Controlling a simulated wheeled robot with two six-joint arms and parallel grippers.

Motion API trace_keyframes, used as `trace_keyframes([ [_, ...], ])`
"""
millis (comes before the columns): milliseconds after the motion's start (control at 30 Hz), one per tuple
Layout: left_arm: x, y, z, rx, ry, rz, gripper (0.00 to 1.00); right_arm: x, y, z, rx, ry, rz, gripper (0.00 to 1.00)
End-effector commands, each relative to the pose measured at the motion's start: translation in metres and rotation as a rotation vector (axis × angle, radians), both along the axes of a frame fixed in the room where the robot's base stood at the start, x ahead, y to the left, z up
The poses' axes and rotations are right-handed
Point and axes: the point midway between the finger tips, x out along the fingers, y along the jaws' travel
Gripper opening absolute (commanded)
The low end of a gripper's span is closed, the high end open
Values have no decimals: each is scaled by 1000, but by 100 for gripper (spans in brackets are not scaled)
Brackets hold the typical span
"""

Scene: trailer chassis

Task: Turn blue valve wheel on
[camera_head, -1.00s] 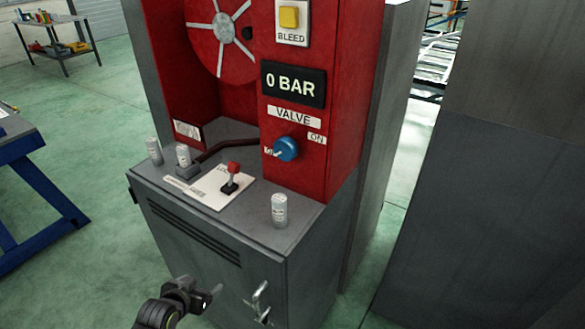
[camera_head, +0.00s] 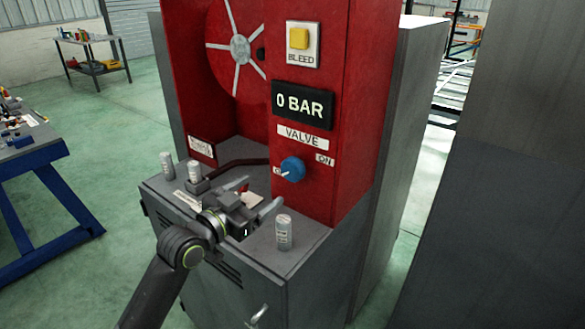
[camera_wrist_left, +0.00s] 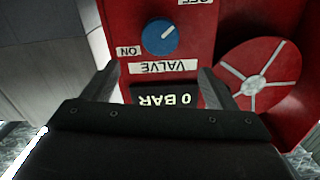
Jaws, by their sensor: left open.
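The blue valve wheel (camera_head: 292,169) is a round knob on the front of the red panel, under the VALVE label. Its white pointer is turned to the lower left, towards the label opposite ON. The wheel also shows in the left wrist view (camera_wrist_left: 160,36), upside down, beyond the fingers. My left gripper (camera_head: 258,198) is open and empty, over the cabinet top, to the left of and below the wheel, apart from it. It hides most of the lever plate. My right gripper is not in view.
The display (camera_head: 303,105) reads 0 BAR, with a yellow BLEED button (camera_head: 299,39) above. A small grey can (camera_head: 284,232) stands near my left gripper on the grey cabinet. Two more cans stand to the left. A red reel (camera_head: 239,45) is upper left.

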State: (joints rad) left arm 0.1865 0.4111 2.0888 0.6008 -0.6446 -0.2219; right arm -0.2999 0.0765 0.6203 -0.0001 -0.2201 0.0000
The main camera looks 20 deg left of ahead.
Motion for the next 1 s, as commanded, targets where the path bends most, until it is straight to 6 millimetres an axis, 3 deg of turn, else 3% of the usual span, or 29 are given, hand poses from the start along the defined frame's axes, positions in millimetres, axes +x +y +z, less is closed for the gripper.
trace_keyframes([
  [200,42,-17,2,-5,2,-2,79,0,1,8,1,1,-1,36],
  [600,103,-38,1,-2,3,-1,79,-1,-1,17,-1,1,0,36],
  [1000,122,-45,-1,1,2,-1,79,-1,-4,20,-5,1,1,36],
])
